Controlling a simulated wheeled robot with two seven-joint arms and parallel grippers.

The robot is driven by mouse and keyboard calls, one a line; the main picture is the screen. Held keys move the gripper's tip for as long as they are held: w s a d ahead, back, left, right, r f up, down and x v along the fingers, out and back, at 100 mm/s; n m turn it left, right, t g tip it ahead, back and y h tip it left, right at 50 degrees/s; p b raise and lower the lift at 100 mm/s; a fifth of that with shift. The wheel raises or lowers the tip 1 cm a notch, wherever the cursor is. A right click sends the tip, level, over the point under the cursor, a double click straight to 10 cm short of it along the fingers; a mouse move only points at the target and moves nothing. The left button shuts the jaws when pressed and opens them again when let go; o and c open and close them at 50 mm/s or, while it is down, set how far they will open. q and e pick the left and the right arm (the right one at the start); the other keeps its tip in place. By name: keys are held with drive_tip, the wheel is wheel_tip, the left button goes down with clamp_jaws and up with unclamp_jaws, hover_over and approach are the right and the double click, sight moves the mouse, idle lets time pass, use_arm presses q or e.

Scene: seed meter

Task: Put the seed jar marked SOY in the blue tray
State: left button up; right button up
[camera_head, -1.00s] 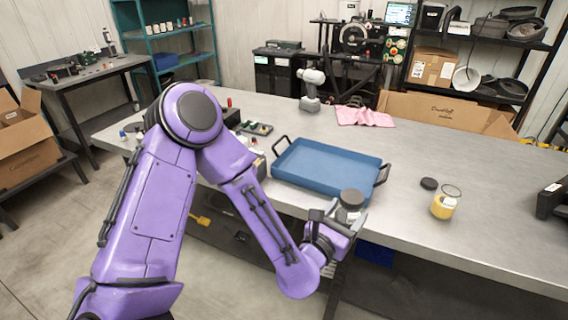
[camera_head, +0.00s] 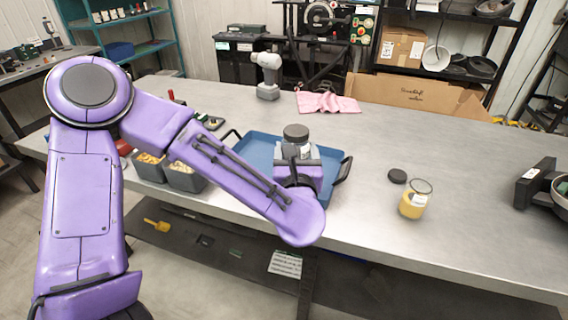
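The blue tray (camera_head: 258,142) with black handles lies on the metal table. My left gripper (camera_head: 297,153) is over the tray's right part, shut around a jar with a dark grey lid (camera_head: 296,133). The jar is upright. Its label faces away or is covered, so I cannot read a marking. Whether its base touches the tray floor is hidden by my gripper and arm. My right gripper is not in view.
An open glass jar with yellow contents (camera_head: 414,200) stands to the right, with a dark lid (camera_head: 397,176) beside it. Grey bins (camera_head: 184,177) sit left of the tray. A drill (camera_head: 268,77) and pink cloth (camera_head: 327,103) are behind it. Table between is clear.

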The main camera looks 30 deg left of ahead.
use_arm(q)
drive_tip(key=w+a+f, duration=0.1)
drive_tip(key=a+f, duration=0.1)
drive_tip(key=f, duration=0.1)
drive_tip(key=w+a+f+p, duration=0.1)
drive_tip(key=a+f, duration=0.1)
drive_tip(key=f, duration=0.1)
drive_tip(key=w+a+f, duration=0.1)
drive_tip(key=f, duration=0.2)
drive_tip(key=shift+w+a+f, duration=0.3)
drive_tip(key=shift+w+a, duration=0.1)
drive_tip(key=shift+f, duration=0.25)
drive_tip(key=shift+f, duration=0.15)
drive_tip(key=o, duration=1.3)
drive_tip(key=shift+c, duration=0.2)
